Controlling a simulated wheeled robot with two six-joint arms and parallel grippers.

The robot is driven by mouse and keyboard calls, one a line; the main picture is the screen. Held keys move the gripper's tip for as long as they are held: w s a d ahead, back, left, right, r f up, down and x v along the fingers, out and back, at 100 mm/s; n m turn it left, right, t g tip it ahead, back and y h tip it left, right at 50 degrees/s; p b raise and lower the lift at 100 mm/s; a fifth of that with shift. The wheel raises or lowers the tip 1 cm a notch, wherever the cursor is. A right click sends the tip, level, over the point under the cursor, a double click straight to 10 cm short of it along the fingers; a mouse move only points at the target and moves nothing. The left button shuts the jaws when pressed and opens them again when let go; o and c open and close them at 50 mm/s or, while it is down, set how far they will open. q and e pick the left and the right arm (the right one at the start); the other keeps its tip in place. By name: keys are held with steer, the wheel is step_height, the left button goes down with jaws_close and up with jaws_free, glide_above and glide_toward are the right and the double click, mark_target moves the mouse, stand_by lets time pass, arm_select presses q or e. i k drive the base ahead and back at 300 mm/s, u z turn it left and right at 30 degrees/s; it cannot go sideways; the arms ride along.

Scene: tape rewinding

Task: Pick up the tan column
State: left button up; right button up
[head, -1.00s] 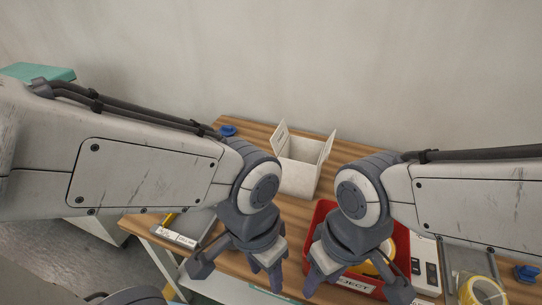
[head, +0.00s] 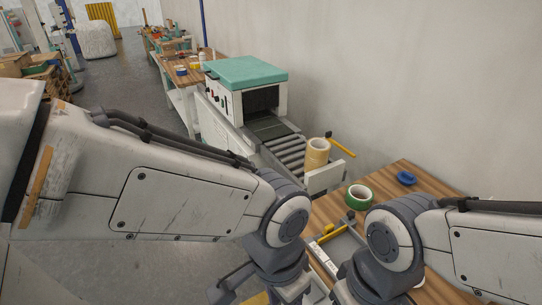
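The tan column (head: 316,155) looks like a short stack of tape rolls. In the head view it stands upright at the near end of a roller conveyor (head: 284,148), right of the picture's middle. My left gripper (head: 258,293) is low in the picture, well nearer to me than the column and apart from it. Its fingers look spread, with nothing seen between them. My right gripper (head: 350,292) is at the bottom edge. Its fingertips are partly cut off, so its opening is unclear.
A machine with a green top (head: 245,70) stands behind the rollers. A white plate (head: 325,178) and a yellow bar (head: 341,147) flank the column. A green tape roll (head: 358,197) and a blue item (head: 406,178) sit on the wooden table (head: 432,184).

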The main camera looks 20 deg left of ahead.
mark_target(317, 151)
steer(key=u, duration=0.05)
steer(key=k, duration=0.6)
steer(key=u, duration=0.85)
steer(key=i, duration=0.9)
steer(key=u, duration=0.75)
steer(key=i, duration=0.95)
steer(key=z, duration=0.5)
steer(key=i, duration=0.8)
steer(key=z, duration=1)
steer(key=i, duration=0.4)
steer(key=z, duration=0.4)
